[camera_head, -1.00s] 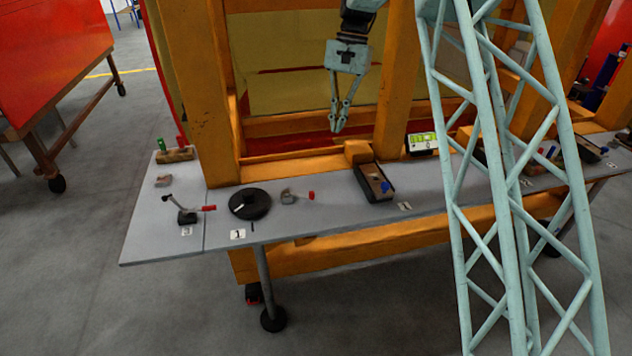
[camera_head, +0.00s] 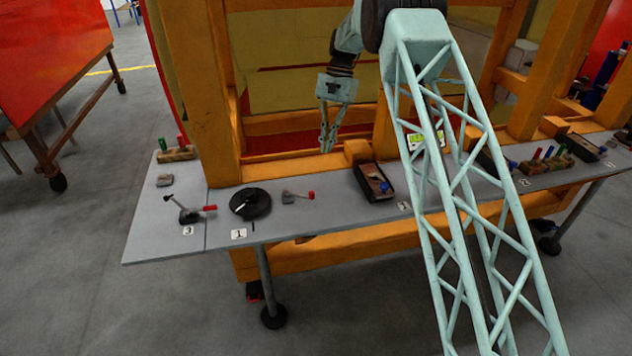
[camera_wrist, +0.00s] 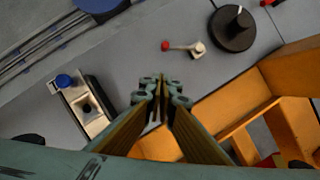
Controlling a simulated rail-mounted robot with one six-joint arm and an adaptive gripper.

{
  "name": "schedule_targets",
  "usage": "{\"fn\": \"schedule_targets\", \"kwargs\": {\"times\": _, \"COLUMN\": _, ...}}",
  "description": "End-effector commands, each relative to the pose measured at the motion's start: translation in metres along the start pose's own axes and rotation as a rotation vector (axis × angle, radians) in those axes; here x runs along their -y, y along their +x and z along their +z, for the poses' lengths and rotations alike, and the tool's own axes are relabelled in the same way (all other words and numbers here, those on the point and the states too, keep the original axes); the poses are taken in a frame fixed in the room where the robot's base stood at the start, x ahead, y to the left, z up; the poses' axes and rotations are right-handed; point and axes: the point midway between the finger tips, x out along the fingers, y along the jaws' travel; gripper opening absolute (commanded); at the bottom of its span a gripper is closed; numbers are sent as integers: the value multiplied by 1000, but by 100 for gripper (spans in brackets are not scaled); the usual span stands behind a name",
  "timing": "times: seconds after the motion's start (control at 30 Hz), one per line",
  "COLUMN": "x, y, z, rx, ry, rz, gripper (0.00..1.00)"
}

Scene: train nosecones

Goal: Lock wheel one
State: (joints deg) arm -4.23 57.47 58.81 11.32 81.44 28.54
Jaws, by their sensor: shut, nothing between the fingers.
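Wheel one is a black round disc (camera_head: 250,204) with a white mark, lying on the grey table behind the label "1" (camera_head: 238,234). It also shows at the top right of the wrist view (camera_wrist: 234,30). A small grey lever with a red tip (camera_head: 297,197) stands just right of the wheel, apart from it. The wrist view shows this lever (camera_wrist: 185,47) between the wheel and my fingers. My gripper (camera_head: 326,150) is shut and empty. It hangs pointing down above the rear of the table, right of the wheel and lever, touching neither.
A black box with a blue knob (camera_head: 374,182) sits right of the lever. Another red-handled lever (camera_head: 188,213) stands left of the wheel by label "3". Orange frame posts (camera_head: 214,110) rise behind the table (camera_head: 155,240). A block with green and red pegs (camera_head: 176,154) is at the back left.

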Motion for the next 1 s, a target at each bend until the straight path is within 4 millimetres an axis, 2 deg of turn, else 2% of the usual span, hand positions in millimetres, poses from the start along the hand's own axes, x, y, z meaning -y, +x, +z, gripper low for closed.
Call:
{"fn": "schedule_targets", "kwargs": {"times": 0.23, "x": 5, "y": 14, "z": -9, "rx": 14, "ry": 10, "rz": 3, "gripper": 0}}
{"fn": "schedule_targets", "kwargs": {"times": 0.77, "x": 6, "y": 17, "z": -10, "rx": 15, "ry": 12, "rz": 4, "gripper": 0}}
{"fn": "schedule_targets", "kwargs": {"times": 1.0, "x": 6, "y": 26, "z": -10, "rx": 16, "ry": 12, "rz": 4, "gripper": 0}}
